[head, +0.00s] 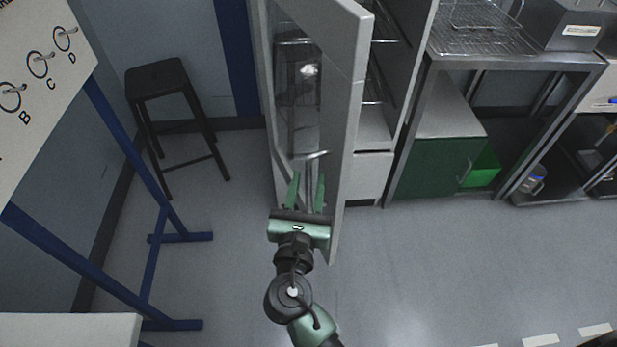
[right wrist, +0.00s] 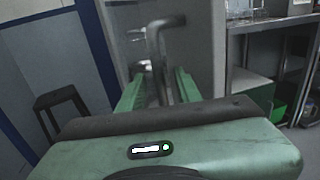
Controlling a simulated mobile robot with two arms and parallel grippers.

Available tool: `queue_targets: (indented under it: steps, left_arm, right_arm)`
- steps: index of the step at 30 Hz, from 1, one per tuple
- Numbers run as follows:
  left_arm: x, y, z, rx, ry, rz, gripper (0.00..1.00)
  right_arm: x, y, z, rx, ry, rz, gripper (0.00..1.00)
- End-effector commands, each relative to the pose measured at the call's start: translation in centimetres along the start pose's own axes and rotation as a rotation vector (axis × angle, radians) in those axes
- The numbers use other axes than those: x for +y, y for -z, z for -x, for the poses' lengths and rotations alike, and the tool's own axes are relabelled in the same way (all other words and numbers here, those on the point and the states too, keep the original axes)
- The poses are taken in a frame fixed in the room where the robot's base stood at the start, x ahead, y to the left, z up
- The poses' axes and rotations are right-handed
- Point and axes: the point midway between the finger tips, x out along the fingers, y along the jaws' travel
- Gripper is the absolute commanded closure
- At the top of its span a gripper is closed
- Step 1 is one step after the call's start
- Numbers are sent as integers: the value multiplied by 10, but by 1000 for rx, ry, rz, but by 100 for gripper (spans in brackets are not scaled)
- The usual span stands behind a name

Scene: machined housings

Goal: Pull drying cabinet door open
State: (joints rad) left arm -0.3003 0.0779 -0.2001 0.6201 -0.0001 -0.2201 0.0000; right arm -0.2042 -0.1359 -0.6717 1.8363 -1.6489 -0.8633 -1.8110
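The drying cabinet door (head: 345,130) stands swung out from the cabinet, a pale panel with a window. The shelves inside the cabinet (head: 378,90) show to its right. The metal door handle (head: 310,157) is on the window side; it also shows in the right wrist view (right wrist: 155,45) as a bent bar. My right gripper (head: 307,188) is at the handle with its green fingers apart. In the right wrist view its fingers (right wrist: 158,88) stand on either side of the bar, with gaps visible. My left gripper is not in view.
A black stool (head: 158,80) stands at the left by the wall. A white board on a blue frame (head: 150,165) is at far left. A metal bench (head: 520,62) and green cupboard (head: 425,168) are to the right. Floor (head: 430,270) in front is clear.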

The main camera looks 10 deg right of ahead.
Motion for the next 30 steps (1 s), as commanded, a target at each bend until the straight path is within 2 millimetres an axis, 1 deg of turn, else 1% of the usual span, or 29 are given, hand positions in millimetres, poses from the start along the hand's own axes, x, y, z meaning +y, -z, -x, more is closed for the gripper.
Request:
queue_targets:
  steps: [1,3,6,9,13,20,21,23,24,25,28,29,30]
  left_arm:
    - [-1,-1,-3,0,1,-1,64]
    - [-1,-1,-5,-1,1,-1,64]
    - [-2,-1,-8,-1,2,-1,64]
    - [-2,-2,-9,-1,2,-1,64]
    - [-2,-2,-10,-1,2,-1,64]
    - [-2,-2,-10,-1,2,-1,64]
    - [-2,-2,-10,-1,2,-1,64]
    - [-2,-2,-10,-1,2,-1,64]
    - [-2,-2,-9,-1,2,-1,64]
    - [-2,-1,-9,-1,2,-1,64]
    - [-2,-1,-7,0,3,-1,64]
    - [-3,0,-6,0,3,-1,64]
    - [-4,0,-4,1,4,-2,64]
  right_arm:
    - [0,2,10,2,-2,-1,66]
    - [0,3,22,3,-2,0,66]
    - [0,2,39,3,-2,0,66]
    - [0,2,52,2,-1,0,66]
    - [0,1,60,1,-1,0,66]
    - [0,0,62,0,0,0,66]
    - [0,0,62,0,0,0,68]
    - [0,1,61,2,-1,-3,85]
    - [0,2,61,7,-2,-10,96]
    - [-1,4,60,14,-3,-20,100]
    - [-6,18,53,56,-8,-82,100]
    - [-9,24,50,77,-9,-112,100]
    - [-13,35,45,110,-9,-160,100]
